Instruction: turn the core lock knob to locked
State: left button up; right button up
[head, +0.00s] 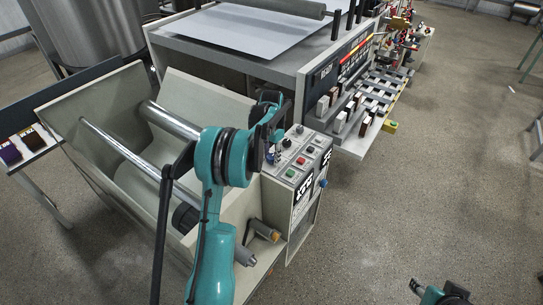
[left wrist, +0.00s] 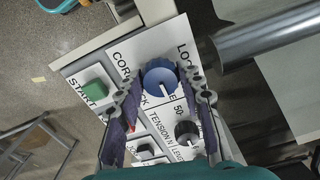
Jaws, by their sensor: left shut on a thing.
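A white pointer line on the knob points to the lower right in the left wrist view. My left gripper (left wrist: 163,94) is shut on the knob, one finger on each side. In the head view my left gripper (head: 270,128) is over the panel's far left corner and hides much of that corner. My right gripper (head: 436,290) is at the bottom right, apart from the machine; its opening is unclear.
A green button (left wrist: 95,91) and a black tension knob (left wrist: 187,132) are close to my left fingers. A metal roller (head: 172,120) and a paper web (head: 205,102) lie left of the panel. Open floor (head: 430,180) lies to the right.

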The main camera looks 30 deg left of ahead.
pick_arm(q)
jog(key=n, duration=0.4)
jog(key=shift+b, duration=0.35)
jog(key=n, duration=0.4)
jog(key=shift+n+b, duration=0.3)
jog(key=shift+n, duration=0.1)
jog(key=n, duration=0.4)
jog(key=shift+d, duration=0.1)
jog(key=shift+w+n+b, duration=0.1)
jog(key=shift+n+b, duration=0.2)
jog(key=shift+n, duration=2.2)
jog(key=o, duration=1.2)
jog(key=shift+c, duration=0.2)
